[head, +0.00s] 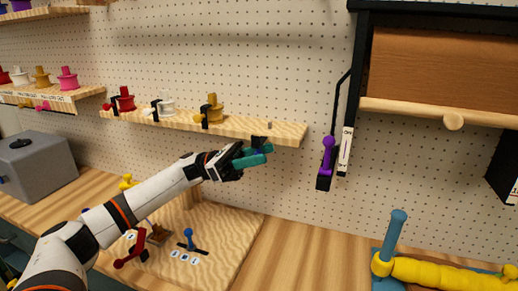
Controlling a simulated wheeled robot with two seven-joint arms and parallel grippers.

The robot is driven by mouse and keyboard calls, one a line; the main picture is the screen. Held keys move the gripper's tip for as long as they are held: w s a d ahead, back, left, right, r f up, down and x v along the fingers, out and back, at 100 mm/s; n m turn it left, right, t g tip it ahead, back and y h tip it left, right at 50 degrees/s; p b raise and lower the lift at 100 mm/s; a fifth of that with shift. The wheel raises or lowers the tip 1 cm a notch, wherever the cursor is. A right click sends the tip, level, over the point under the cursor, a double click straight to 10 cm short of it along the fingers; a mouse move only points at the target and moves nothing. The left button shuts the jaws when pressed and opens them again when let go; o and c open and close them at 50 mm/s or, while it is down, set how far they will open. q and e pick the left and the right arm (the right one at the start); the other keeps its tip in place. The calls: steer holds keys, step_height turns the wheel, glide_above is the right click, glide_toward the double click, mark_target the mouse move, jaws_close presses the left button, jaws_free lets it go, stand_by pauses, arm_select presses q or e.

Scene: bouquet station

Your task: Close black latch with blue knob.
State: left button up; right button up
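A small black latch (259,141) sits at the front edge of the wooden wall shelf, right of the yellow spool. My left gripper (258,154), with teal fingers, is right at this latch, just below the shelf edge. A small bluish patch shows between the fingers; I cannot tell whether it is the latch's knob or whether the fingers are closed on it. The fingers cover the lower part of the latch. A blue-knobbed lever (189,238) stands in a black slot on the wooden board below. My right gripper is not in view.
The shelf (285,131) holds red (125,99), white (166,103) and yellow (213,109) spools with black latches. A purple-handled lever (327,157) hangs on the pegboard at right. A grey box (38,165) stands at left. The counter (300,255) centre is clear.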

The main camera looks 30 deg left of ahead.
arm_select(q)
steer(key=shift+d, duration=0.1)
steer(key=shift+c, duration=0.5)
jaws_close()
